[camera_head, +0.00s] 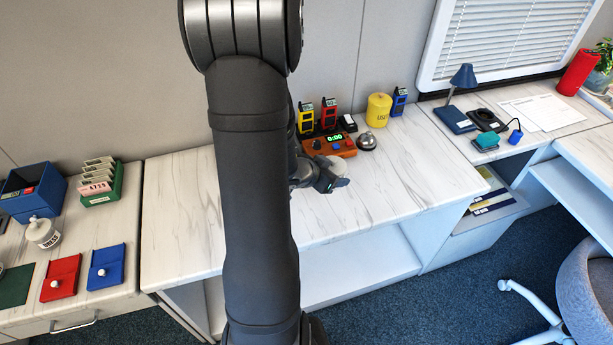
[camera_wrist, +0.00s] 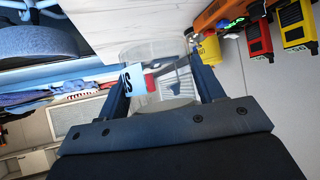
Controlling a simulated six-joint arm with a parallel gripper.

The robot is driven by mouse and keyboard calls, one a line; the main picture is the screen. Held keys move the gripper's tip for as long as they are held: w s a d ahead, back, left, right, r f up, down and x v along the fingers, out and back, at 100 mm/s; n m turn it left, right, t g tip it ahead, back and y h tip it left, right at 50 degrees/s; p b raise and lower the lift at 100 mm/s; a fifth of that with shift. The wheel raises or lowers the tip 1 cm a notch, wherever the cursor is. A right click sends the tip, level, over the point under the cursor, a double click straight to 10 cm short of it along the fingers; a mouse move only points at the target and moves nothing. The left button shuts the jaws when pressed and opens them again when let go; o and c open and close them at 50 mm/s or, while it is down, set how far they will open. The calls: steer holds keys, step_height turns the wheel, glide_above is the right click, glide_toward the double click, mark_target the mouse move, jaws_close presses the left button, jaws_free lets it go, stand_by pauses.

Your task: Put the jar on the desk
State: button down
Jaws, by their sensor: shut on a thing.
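My gripper (camera_head: 325,182) is over the middle white marble-topped counter, partly hidden behind my arm. In the wrist view my gripper (camera_wrist: 160,80) is shut on a clear jar (camera_wrist: 165,102) with a pale label bearing dark letters. The jar sits between the two fingers, and the background shows through it. In the head view a small pale part of the jar (camera_head: 336,166) shows at the gripper. Its height above the counter is hard to tell. The desk (camera_head: 560,140) at the right holds a blue lamp (camera_head: 461,85) and papers (camera_head: 537,112).
A white container (camera_head: 43,232) stands on the left counter. The middle counter's front (camera_head: 400,190) is clear. A chair (camera_head: 585,285) stands at right.

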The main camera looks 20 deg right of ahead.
steer(key=w+a+f, duration=0.4)
steer(key=w, duration=0.1)
steer(key=w+a+f, duration=0.2)
steer(key=w, duration=0.1)
steer(key=shift+w+a+f, duration=0.1)
steer(key=shift+a, duration=0.1)
steer(key=shift+f, duration=2.05)
steer(key=shift+f, duration=0.15)
steer(key=shift+c, duration=1.9)
jaws_free()
steer(key=shift+r, duration=0.2)
steer(key=v, duration=1.1)
steer(key=shift+o, duration=0.5)
steer(key=shift+a+r, duration=0.25)
steer(key=shift+a, duration=0.15)
